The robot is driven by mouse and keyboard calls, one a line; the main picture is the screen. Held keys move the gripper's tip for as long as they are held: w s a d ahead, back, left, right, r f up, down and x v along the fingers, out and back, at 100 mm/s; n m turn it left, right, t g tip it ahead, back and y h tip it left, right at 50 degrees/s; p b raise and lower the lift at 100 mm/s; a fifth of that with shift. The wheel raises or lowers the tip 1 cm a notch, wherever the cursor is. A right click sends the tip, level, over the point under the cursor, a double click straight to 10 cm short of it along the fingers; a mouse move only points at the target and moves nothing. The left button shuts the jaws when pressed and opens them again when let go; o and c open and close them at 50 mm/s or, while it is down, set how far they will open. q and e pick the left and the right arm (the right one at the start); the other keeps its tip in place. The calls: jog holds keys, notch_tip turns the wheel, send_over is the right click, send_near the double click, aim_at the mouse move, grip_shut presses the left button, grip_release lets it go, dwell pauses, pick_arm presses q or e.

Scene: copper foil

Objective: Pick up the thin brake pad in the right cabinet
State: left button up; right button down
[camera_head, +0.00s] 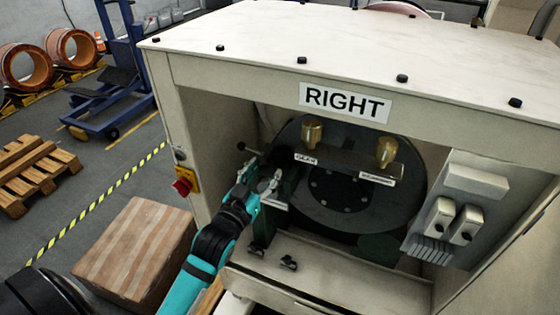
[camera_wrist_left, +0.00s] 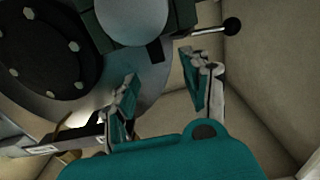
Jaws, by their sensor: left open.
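The right cabinet (camera_head: 225,75) is open-fronted and carries a "RIGHT" label. Inside is a large dark brake disc (camera_head: 345,195) with bolts, also at upper left in the left wrist view (camera_wrist_left: 45,50). A dark green caliper-like assembly stands at the disc's left edge. I cannot make out the thin brake pad for certain. My left gripper (camera_head: 262,180) is inside the cabinet, left of the disc, beside that assembly. In the left wrist view its fingers (camera_wrist_left: 160,92) are apart, with nothing visibly held between them. My right gripper is not in view.
A lever with a black knob (camera_wrist_left: 232,25) sticks out near my left gripper. Two brass fittings (camera_head: 312,130) top a dark bar before the disc. A switch panel (camera_head: 458,205) is at right. A red emergency button (camera_head: 182,187) and a cardboard box (camera_head: 137,248) are at left.

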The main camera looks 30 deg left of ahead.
aim_at(277, 156)
pick_arm(q)
jog(key=shift+w, duration=1.25)
jog(key=shift+w+r+p, duration=0.15)
jog(key=shift+w+p, duration=0.15)
jog(key=shift+p, duration=0.05)
jog(key=w+p, duration=0.1)
jog(key=w, duration=0.2)
jog(key=shift+w, duration=0.8)
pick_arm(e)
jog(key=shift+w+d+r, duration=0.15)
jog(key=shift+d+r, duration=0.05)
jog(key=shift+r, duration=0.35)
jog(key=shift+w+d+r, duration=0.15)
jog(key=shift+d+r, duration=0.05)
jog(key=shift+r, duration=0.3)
pick_arm(q)
jog(key=shift+s, duration=0.1)
jog(key=shift+c, duration=1.3)
grip_shut()
